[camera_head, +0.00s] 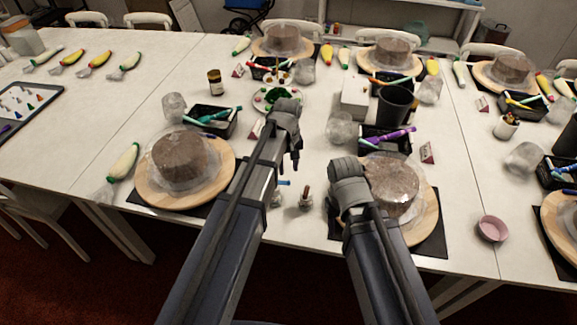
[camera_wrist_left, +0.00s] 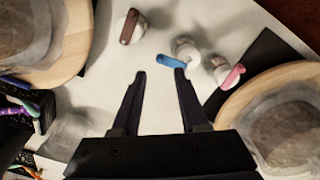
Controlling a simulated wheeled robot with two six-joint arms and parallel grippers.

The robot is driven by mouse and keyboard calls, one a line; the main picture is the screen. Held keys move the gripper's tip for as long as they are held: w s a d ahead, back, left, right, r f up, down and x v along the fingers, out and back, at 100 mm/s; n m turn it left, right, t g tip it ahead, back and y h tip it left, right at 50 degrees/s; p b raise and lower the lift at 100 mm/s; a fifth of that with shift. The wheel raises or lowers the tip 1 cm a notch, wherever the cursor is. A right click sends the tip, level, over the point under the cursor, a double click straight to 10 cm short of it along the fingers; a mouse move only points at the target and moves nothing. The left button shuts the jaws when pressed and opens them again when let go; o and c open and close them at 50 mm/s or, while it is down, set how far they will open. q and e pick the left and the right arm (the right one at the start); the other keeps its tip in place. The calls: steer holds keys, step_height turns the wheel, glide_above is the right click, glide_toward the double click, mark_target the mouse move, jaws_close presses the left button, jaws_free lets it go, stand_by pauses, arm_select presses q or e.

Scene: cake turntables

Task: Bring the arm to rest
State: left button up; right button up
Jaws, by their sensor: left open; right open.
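My left gripper (camera_head: 295,158) hangs over the middle of the white table, between two cake turntables. In the left wrist view its two fingers (camera_wrist_left: 160,74) are apart with nothing between them. My right gripper (camera_head: 347,185) is beside the cake on the right turntable, partly in front of it; its fingers are mostly hidden by its own wrist. Whether it touches the cake cannot be told.
Wrapped brown cakes stand on round wooden turntables at left (camera_head: 150,190) and right (camera_head: 425,225). Small tools with brown (camera_wrist_left: 128,27), blue (camera_wrist_left: 170,61) and pink (camera_wrist_left: 232,76) handles stand near the left fingers. A black cup (camera_head: 394,107) and pen trays (camera_head: 215,122) lie beyond.

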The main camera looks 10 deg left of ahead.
arm_select(q)
step_height(320, 180, up, 2)
steer(key=shift+r+p, duration=0.25)
steer(key=shift+p, duration=0.45)
steer(key=shift+f, duration=0.1)
